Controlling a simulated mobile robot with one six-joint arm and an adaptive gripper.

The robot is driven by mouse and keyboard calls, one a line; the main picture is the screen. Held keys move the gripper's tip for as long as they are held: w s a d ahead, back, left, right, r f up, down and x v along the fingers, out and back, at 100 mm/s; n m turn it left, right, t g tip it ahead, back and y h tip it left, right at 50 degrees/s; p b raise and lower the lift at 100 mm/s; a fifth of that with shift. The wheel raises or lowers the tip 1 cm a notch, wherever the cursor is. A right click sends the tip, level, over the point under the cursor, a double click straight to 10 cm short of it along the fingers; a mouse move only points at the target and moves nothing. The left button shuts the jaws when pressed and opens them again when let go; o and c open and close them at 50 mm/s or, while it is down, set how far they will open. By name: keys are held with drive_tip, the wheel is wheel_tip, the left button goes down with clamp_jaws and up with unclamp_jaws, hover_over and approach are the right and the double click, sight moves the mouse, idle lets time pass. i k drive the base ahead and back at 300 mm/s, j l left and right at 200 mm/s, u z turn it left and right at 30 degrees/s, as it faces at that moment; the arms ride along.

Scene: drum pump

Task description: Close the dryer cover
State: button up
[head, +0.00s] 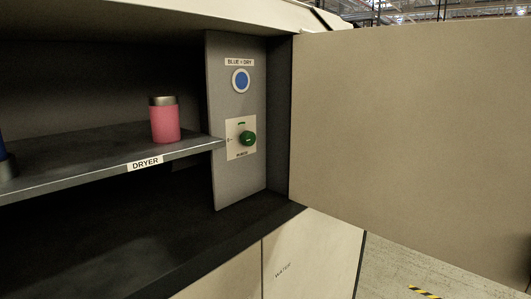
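The dryer cover (420,140) is a large beige panel on the right in the head view. It stands wide open beside the dryer opening, and its right side runs out of the frame. The dryer's dark shelf (100,166) carries a "DRYER" label on its front edge. A pink cylinder with a metallic top (165,120) stands upright on the shelf. A grey control panel (225,120) is at the right end of the opening, with a round blue indicator (240,80) and a green knob (247,138). My gripper is not in view.
A blue object with a metallic base (5,165) is cut off at the left edge. Below the shelf is a dark empty-looking space. A beige lower cabinet (310,255) marked "WATER" is underneath. Open floor (400,275) with yellow-black tape shows at lower right.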

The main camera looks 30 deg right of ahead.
sight(417, 137)
drive_tip(key=k+l+u, duration=0.25)
drive_tip(key=k+l, duration=0.6)
drive_tip(key=k+l+u, duration=0.4)
drive_tip(key=k+l, duration=0.3)
drive_tip(key=l, duration=0.4)
drive_tip(key=k+l+u, duration=0.4)
drive_tip(key=k+l, duration=0.55)
drive_tip(key=l, duration=0.25)
